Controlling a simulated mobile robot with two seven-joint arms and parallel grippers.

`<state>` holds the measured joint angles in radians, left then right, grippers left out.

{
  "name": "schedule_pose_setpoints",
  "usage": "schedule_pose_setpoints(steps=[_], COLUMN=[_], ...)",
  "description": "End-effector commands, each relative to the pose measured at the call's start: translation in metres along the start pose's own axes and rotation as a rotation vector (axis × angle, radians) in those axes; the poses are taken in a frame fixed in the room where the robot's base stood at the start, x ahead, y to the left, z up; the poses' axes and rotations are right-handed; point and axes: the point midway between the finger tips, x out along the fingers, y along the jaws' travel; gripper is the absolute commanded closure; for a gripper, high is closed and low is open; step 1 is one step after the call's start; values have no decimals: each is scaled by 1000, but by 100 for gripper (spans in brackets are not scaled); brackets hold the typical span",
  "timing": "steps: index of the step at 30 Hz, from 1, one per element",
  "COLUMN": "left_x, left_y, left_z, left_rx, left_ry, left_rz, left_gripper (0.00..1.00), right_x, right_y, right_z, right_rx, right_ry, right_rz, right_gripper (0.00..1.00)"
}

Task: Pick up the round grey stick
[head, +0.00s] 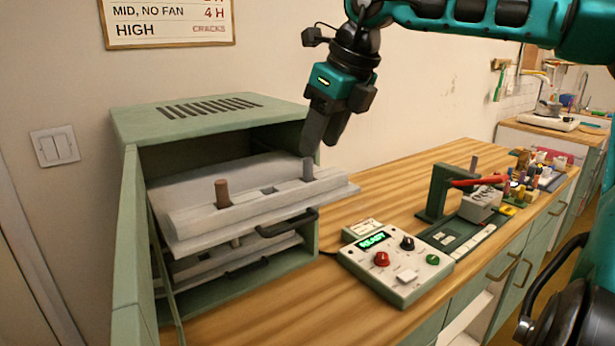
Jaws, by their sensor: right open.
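A round grey stick (308,169) stands upright in the right part of the pale slotted rack (250,208) on the upper shelf of the green cabinet. A brown stick (222,192) stands upright at the left of the same rack, with an empty slot between them. My right gripper (318,146) is open, pointing down, with its fingertips just above and slightly right of the grey stick. I cannot tell whether they touch it. My left gripper is not in view.
The green cabinet (215,118) has a roof and side walls close around the rack. A control box (395,265) reading READY sits on the wooden counter. A green stand (440,192) with a red tool and several small items lies beyond.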

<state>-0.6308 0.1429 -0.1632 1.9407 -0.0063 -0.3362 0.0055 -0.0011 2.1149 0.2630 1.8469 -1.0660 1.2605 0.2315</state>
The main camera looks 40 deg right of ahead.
Motion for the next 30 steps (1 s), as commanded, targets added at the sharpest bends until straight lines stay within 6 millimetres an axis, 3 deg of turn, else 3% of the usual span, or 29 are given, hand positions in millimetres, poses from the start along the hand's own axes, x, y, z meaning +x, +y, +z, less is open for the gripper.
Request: schedule_pose_setpoints(steps=[12,21,30], left_x=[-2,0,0], left_y=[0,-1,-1], left_z=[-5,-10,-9], left_rx=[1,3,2], left_ry=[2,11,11], left_rz=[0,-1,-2], left_gripper=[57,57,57], right_x=[48,53,53], right_y=[-4,-4,-4], right_z=[6,7,7], right_rx=[0,1,0], right_ry=[2,-1,-1], right_rz=[2,2,2], right_gripper=[52,52,80])
